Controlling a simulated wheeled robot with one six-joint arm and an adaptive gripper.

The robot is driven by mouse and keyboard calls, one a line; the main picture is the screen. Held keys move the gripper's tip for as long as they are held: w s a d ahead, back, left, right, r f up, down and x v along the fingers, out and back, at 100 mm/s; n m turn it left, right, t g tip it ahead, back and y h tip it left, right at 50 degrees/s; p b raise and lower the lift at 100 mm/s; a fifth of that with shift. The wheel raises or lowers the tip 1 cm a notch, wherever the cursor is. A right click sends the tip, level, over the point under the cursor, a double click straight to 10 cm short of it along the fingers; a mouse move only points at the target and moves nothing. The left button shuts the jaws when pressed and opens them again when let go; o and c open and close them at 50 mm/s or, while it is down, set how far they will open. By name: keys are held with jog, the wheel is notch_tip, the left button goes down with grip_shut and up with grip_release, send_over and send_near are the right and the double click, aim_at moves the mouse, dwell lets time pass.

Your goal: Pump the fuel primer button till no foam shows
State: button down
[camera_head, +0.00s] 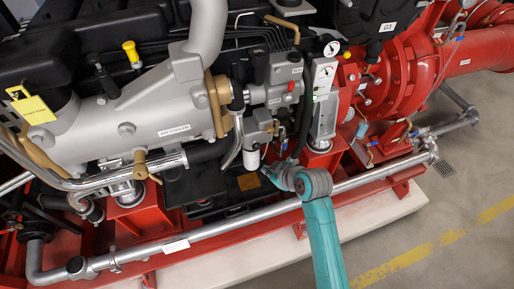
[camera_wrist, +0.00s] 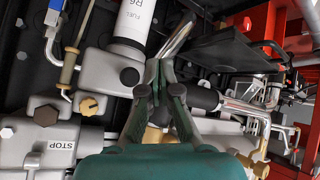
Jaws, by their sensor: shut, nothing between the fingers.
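My gripper (camera_wrist: 158,68) has dark green fingers that meet at their tips, with nothing between them. The filter joins a grey housing (camera_wrist: 103,68). In the head view the filter (camera_head: 251,160) hangs below a grey housing (camera_head: 259,127), and my gripper is just below and right of it, mostly hidden by my teal wrist. I cannot single out the primer button; part of the housing is hidden behind my fingers. No foam can be made out.
A grey block marked "STOP" (camera_wrist: 62,146) and a gold cap (camera_wrist: 88,106) lie left of my fingers. A silver pipe (camera_head: 230,217) runs along the front of the red frame. A gauge panel (camera_head: 324,80) stands above. Open floor (camera_head: 450,215) lies to the right.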

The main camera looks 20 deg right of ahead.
jog(key=w, duration=0.6)
jog(key=shift+w, duration=0.2)
dwell(1.4)
jog(key=shift+w, duration=0.3)
jog(key=shift+w, duration=0.85)
dwell(1.1)
jog(key=shift+s, duration=1.3)
jog(key=shift+s, duration=2.5)
jog(key=shift+f, duration=0.1)
